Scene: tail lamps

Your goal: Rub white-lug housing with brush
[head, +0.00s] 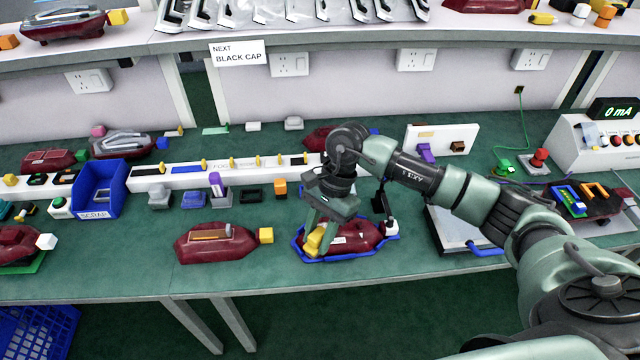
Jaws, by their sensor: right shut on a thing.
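A dark red housing with a white lug (358,236) lies in a blue-rimmed cradle (335,259) at the front middle of the bench. The white lug is at its right end. My right gripper (318,240) points down over the left part of this housing. It is shut on a yellow piece, which looks like the brush (314,243). The brush is at the housing's top; the fingers partly hide the contact, so I cannot tell if it touches. Another dark red housing with a white lug (18,245) sits at the far left on a green base. My left gripper is not in view.
A dark red housing with a yellow lug (208,243) lies left of the cradle. A blue scrap bin (98,190) and a long white rack (230,174) stand behind. A grey plate with a blue handle (455,243) is at right. Bare bench shows at front left.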

